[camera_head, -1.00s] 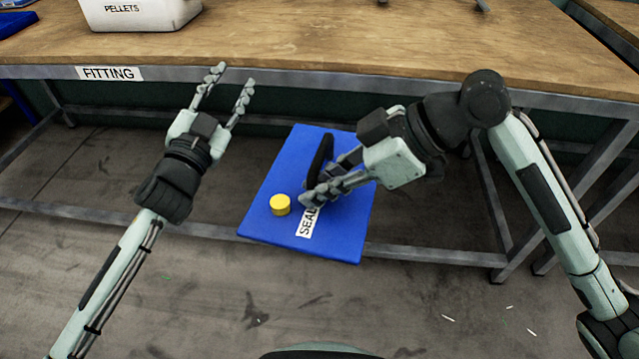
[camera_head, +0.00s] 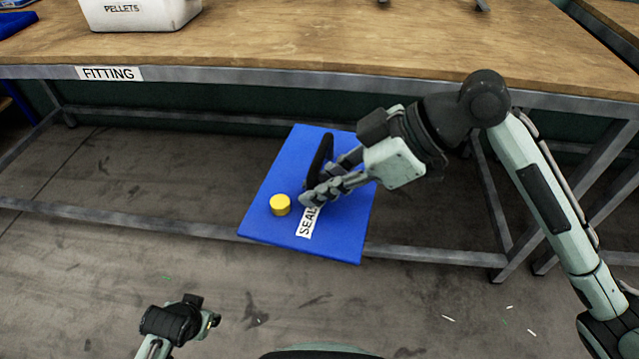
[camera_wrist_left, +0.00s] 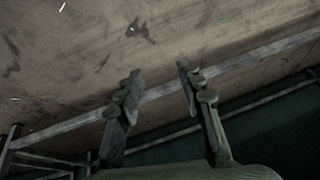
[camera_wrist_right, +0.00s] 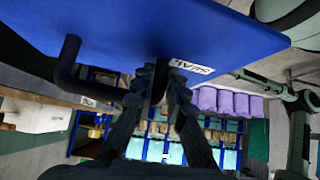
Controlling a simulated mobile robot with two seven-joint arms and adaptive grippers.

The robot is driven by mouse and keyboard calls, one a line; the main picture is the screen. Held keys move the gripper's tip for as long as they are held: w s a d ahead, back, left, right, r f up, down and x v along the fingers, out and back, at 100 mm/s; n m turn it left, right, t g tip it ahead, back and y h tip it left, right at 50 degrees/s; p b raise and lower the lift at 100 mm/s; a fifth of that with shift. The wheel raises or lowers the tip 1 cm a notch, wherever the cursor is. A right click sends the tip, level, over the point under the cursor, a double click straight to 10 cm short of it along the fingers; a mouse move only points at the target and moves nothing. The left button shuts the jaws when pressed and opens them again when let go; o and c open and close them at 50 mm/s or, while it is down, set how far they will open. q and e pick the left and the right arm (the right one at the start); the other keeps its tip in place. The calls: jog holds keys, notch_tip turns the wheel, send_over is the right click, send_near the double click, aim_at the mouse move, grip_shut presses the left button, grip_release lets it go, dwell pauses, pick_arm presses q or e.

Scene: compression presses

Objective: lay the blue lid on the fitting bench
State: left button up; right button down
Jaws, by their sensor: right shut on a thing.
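The blue lid (camera_head: 268,190) is a flat square board with a black bar handle (camera_head: 322,155), a white label and a yellow round piece (camera_head: 280,205) on top. My right gripper (camera_head: 318,192) is shut on the handle and holds the lid in front of the bench, over the floor. In the right wrist view the lid (camera_wrist_right: 200,28) and handle (camera_wrist_right: 68,65) show close to the fingers. The fitting bench (camera_head: 360,40) has a wooden top and a FITTING label on its front edge. My left gripper (camera_wrist_left: 155,75) is open and empty; the head view shows it only partly, low down.
A white PELLETS container (camera_head: 140,12) stands on the bench at the back left. The middle of the bench top is clear. Grey metal objects show at its far edge. The bench's lower rail (camera_head: 430,255) runs behind the lid.

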aim_at(371, 188)
jog(key=w+d+f+m+t+h, duration=0.1)
jog(key=d+m, duration=0.1)
jog(key=w+d+f+m+t, duration=0.1)
jog(key=d+f+m+t, duration=0.1)
jog(key=d+m, duration=0.1)
jog(key=w+d+f+m+t+h, duration=0.1)
jog(key=w+d+m+t, duration=0.1)
jog(key=d, duration=0.1)
jog(key=shift+f+m+h, duration=0.15)
jog(key=shift+m+h, duration=0.15)
pick_arm(q)
jog(key=shift+g, duration=0.8)
jog(key=s, duration=0.1)
jog(key=s+f, duration=0.1)
jog(key=s, duration=0.1)
jog(key=s+f, duration=0.1)
jog(key=shift+s+d+f, duration=0.15)
jog(key=shift+s+d, duration=0.15)
pick_arm(e)
jog(key=w+d+m+t+h, duration=0.1)
jog(key=d+m+t+h, duration=0.2)
jog(key=d+m+h, duration=0.3)
jog(key=d+m, duration=0.3)
jog(key=d, duration=0.3)
jog(key=shift+w, duration=0.4)
